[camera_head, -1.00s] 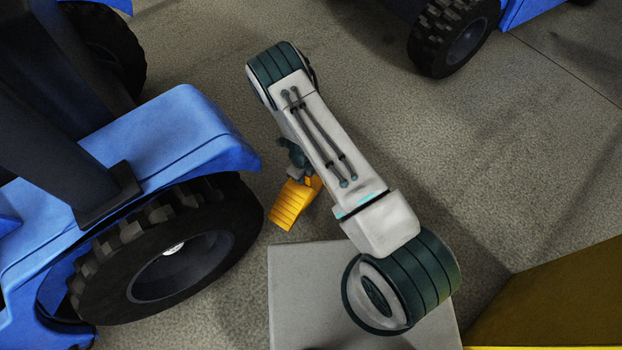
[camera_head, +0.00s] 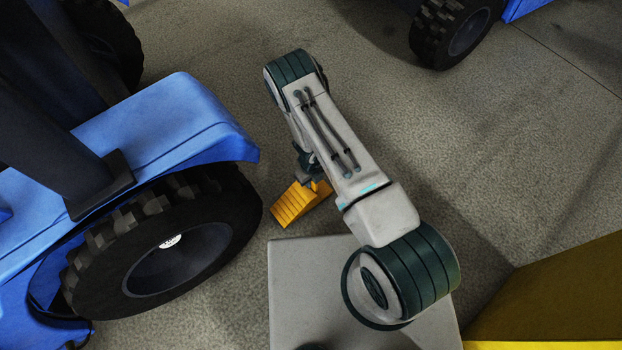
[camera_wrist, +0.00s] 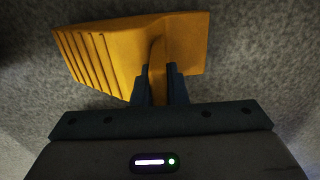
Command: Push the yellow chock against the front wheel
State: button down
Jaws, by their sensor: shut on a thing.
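The yellow chock (camera_head: 294,204) is a ribbed wedge on or just above the floor, right of the front wheel (camera_head: 165,248) of the blue vehicle. Its ribbed slope faces the wheel, and a narrow gap shows between them. My gripper (camera_wrist: 160,78) is shut on the upright yellow fin of the chock in the wrist view, where the chock (camera_wrist: 105,55) fills the upper middle with its ribs at left. In the head view my arm partly hides the gripper and the right end of the chock.
The blue fender (camera_head: 165,130) overhangs the wheel. A second dark wheel (camera_head: 455,30) stands at the top right. A yellow-edged block (camera_head: 560,290) is at the lower right. Grey floor (camera_head: 215,50) is clear beyond my arm.

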jog(key=shift+f, duration=0.6)
jog(key=shift+f+b, duration=0.4)
jog(key=shift+b, duration=0.25)
jog(key=c, duration=1.4)
grip_release()
jog(key=shift+o, duration=0.2)
jog(key=shift+r, duration=0.1)
